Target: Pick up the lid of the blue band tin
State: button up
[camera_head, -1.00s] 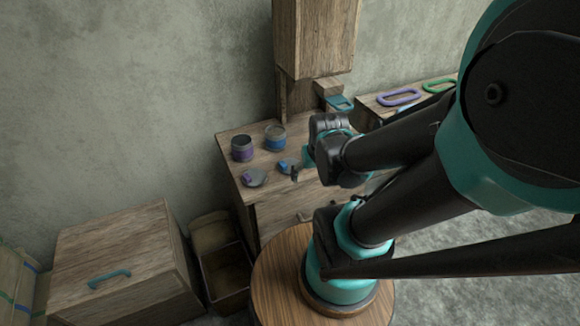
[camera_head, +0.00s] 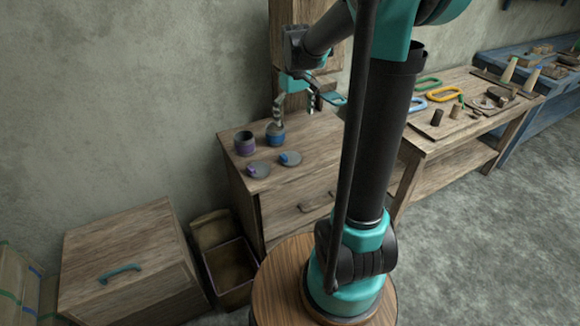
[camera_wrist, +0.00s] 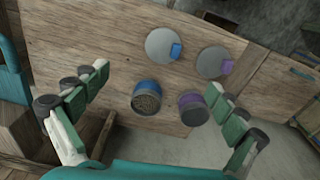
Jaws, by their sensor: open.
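The lid with the blue knob (camera_head: 290,158) lies flat on the wooden cabinet top, in front of the blue band tin (camera_head: 275,134). In the wrist view the blue-knobbed lid (camera_wrist: 163,46) is a grey disc at upper centre, and the blue band tin (camera_wrist: 147,97) stands open below it, with something grainy inside. My gripper (camera_head: 296,104) is above the blue band tin, open and empty. In the wrist view its spread fingers (camera_wrist: 158,92) frame the tins, and the lid lies beyond them. No finger visibly touches the lid.
The purple band tin (camera_head: 245,143) and its purple-knobbed lid (camera_head: 258,169) are just left. A wooden post rises behind the cabinet (camera_head: 310,170). A workbench (camera_head: 425,140) with coloured handles and small tools is at right. Bare cabinet top lies right of the lids.

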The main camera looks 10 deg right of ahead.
jog(key=w, duration=0.1)
send_over(290, 158)
jog(key=f, duration=0.7)
jog(key=d+f, duration=0.1)
jog(key=f, duration=0.3)
jog(key=shift+w+f, duration=0.1)
jog(key=shift+f, duration=0.1)
jog(key=shift+a+f, duration=0.2)
jog(key=shift+f, duration=1.1)
jog(key=shift+a+f, duration=0.2)
jog(key=shift+f, duration=1.1)
jog(key=shift+c, duration=0.5)
jog(key=c, duration=1.1)
jog(key=shift+r, duration=0.1)
